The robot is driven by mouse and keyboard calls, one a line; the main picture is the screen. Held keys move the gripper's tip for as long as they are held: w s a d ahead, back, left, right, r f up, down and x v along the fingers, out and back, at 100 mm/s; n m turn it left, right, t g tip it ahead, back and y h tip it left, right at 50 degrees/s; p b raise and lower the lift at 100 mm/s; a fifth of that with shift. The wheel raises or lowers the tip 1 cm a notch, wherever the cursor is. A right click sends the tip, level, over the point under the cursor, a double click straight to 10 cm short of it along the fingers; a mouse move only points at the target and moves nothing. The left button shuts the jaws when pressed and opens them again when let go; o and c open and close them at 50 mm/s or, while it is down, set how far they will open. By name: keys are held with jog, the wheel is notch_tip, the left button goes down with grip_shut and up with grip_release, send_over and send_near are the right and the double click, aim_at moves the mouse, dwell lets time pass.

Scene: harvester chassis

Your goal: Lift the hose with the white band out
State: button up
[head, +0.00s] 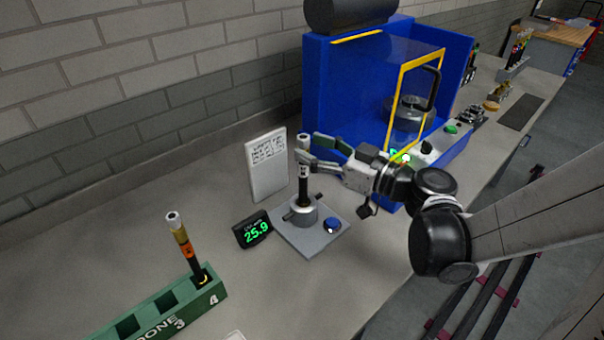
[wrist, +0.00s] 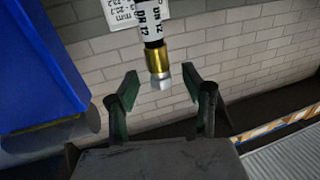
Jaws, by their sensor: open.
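The hose with the white band (head: 304,185) stands upright in a grey round holder (head: 300,211) on a grey plate. It is black, with a metal end on top and white bands with lettering. In the wrist view the hose (wrist: 153,30) shows white bands marked "DN 12", a brass collar and a silver end. My gripper (head: 309,150) is open at the hose's upper end, one finger to each side. In the wrist view the silver end lies between the spread fingertips (wrist: 159,88), with gaps on both sides. The hose's lower end is hidden in the holder.
A display (head: 252,230) reading 25.9 stands left of the holder, and a printed card (head: 266,164) behind it. A blue knob (head: 332,226) sits on the plate. A green "DONE" rack (head: 212,288) holds an orange-banded hose (head: 187,250). A blue machine (head: 340,90) stands behind my gripper.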

jog(key=shift+x, duration=1.4)
grip_shut()
